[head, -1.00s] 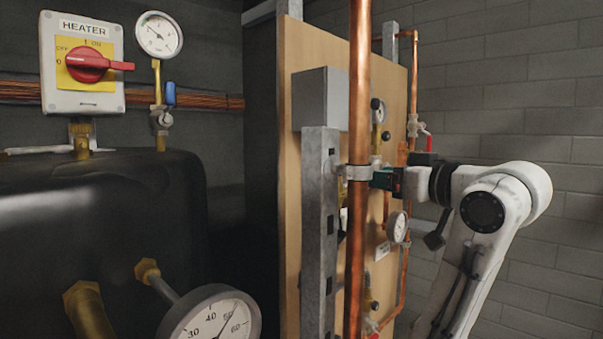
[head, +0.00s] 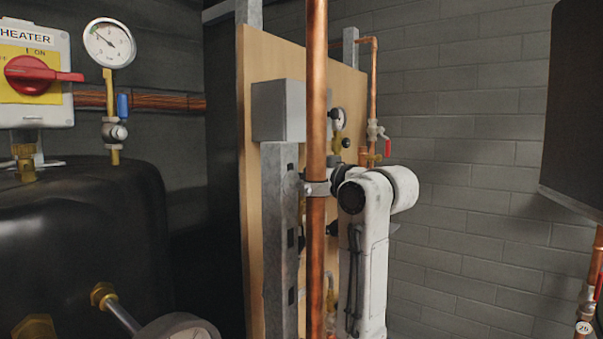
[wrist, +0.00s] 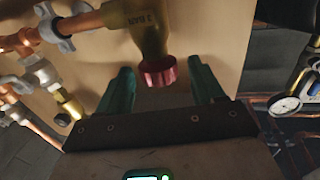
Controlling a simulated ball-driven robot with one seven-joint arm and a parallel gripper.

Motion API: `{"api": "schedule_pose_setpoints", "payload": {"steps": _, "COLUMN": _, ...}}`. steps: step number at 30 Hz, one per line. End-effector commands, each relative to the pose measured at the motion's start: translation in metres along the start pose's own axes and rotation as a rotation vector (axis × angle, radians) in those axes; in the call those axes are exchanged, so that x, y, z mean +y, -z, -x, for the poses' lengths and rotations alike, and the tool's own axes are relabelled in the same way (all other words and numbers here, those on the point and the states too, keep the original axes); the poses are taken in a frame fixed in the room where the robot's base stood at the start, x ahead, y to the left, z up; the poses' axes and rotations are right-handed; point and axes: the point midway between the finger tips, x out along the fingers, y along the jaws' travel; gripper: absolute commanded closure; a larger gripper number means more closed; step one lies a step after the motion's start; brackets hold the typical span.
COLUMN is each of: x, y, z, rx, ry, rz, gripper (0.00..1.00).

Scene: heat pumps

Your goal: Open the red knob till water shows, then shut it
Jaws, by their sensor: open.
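In the wrist view, the red knob (wrist: 159,72) is at the lower end of a brass valve body (wrist: 140,28) labelled 3 BAR. My gripper (wrist: 160,84) has its two teal fingers spread, one on each side of the knob. Gaps show between the knob and both fingers, and I see no contact. In the head view, my gripper is hidden behind my arm and the copper pipe, and I cannot make out this knob. No water is visible.
A vertical copper pipe (head: 316,100) and a grey metal post (head: 278,220) stand in front of the wooden board (head: 255,100). A small red lever (head: 387,148) is at the board's right. A dark box (head: 575,110) hangs at far right. A gauge (wrist: 284,106) shows in the wrist view.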

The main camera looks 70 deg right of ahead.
Motion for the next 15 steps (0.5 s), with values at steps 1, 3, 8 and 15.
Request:
{"api": "schedule_pose_setpoints", "payload": {"steps": 1, "x": -0.0001, "y": -0.0002, "z": -0.0004, "rx": 0.000, "ry": 0.000, "rz": 0.000, "gripper": 0.33}}
{"api": "schedule_pose_setpoints", "payload": {"steps": 3, "x": -0.0001, "y": -0.0004, "z": -0.0003, "rx": 0.000, "ry": 0.000, "rz": 0.000, "gripper": 0.33}}
{"api": "schedule_pose_setpoints", "payload": {"steps": 8, "x": 0.0000, "y": -0.0003, "z": -0.0002, "rx": 0.000, "ry": 0.000, "rz": 0.000, "gripper": 0.39}}
{"api": "schedule_pose_setpoints", "payload": {"steps": 15, "x": 0.0000, "y": -0.0003, "z": 0.0000, "rx": 0.000, "ry": 0.000, "rz": -0.001, "gripper": 0.61}}
